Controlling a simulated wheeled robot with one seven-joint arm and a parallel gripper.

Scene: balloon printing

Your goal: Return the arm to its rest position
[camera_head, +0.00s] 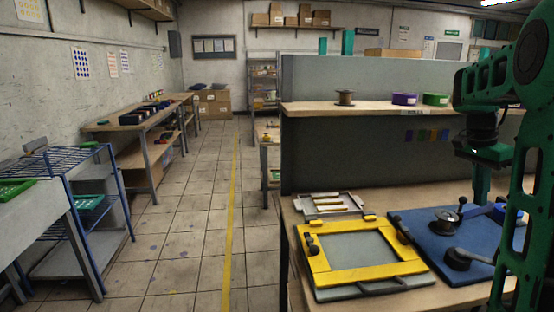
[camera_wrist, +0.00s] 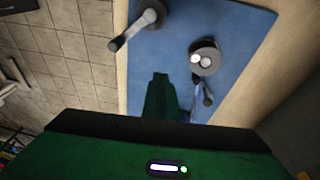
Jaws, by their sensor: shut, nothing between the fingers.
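My green arm (camera_head: 525,80) stands at the right edge of the head view, with its wrist bent downward. My gripper (camera_head: 481,198) points down over the blue mat (camera_head: 436,232) on the workbench and holds nothing. In the wrist view my gripper (camera_wrist: 160,78) shows as a single closed green shape, with the blue mat (camera_wrist: 225,22) below it. The gap between the fingertips and the mat is hard to judge.
A yellow frame (camera_head: 318,258) lies on the bench left of the mat. A dark spool (camera_head: 445,222) and a black crank handle (camera_head: 460,258) are on the mat. A shelf (camera_head: 380,107) with tape rolls stands behind. The tiled aisle (camera_head: 190,245) at left is clear.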

